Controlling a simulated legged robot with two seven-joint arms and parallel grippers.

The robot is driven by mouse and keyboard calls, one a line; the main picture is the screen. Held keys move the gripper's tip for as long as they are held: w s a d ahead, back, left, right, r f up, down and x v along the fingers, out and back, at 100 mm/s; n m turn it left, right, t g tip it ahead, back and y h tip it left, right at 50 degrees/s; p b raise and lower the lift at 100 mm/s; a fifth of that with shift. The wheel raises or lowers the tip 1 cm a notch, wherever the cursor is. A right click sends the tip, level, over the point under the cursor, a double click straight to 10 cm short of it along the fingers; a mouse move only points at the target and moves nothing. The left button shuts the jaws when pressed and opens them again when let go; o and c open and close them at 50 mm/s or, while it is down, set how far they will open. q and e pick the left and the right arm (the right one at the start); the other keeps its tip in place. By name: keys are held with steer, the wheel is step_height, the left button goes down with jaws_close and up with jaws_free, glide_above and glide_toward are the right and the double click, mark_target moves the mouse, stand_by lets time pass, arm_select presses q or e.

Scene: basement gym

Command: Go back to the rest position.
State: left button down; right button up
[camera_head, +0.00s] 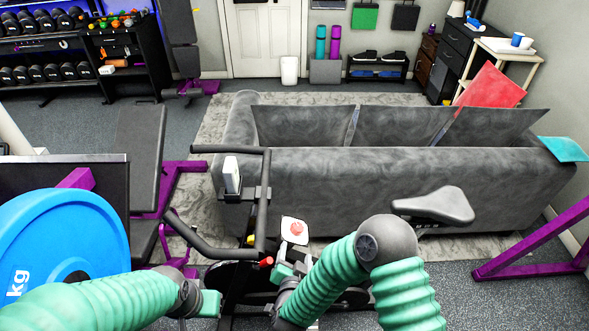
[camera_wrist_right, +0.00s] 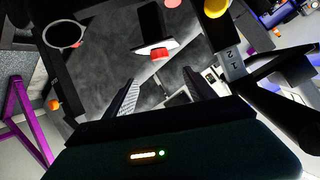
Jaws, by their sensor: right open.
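My right arm comes in from the lower right of the head view, and its gripper (camera_head: 284,272) is over the exercise bike's frame. In the right wrist view the two fingers of this gripper (camera_wrist_right: 160,88) stand apart with nothing between them. A white piece with a red round top (camera_head: 296,229) lies just beyond the right gripper; it also shows ahead of the fingers in the wrist view (camera_wrist_right: 160,53). My left gripper (camera_head: 208,303) is at the lower left, left of the bike; its jaws are too unclear to read.
The exercise bike has black handlebars (camera_head: 265,190) and a saddle (camera_head: 437,205) close to my right arm. A blue weight plate (camera_head: 55,240) is beside my left arm. A grey sofa (camera_head: 400,185) stands behind the bike. A purple frame (camera_head: 530,240) is at the right.

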steer(key=s+d+r+n+g+y, duration=0.1)
steer(key=d+r+n+g+y, duration=0.25)
steer(key=r+n, duration=0.2)
steer(key=s+d+r+g+h, duration=0.1)
steer(key=s+d+r+g, duration=0.1)
steer(key=s+d, duration=0.5)
steer(key=s+d+r+n+g+h+p, duration=0.1)
steer(key=s+d+r+g, duration=0.2)
steer(key=s+d+g, duration=0.2)
steer(key=s+d, duration=0.3)
steer(key=s, duration=0.3)
steer(key=shift+d+r+p, duration=0.15)
steer(key=shift+d+p, duration=0.1)
steer(key=shift+p, duration=0.05)
steer(key=shift+s+h, duration=0.2)
steer(key=shift+h, duration=0.05)
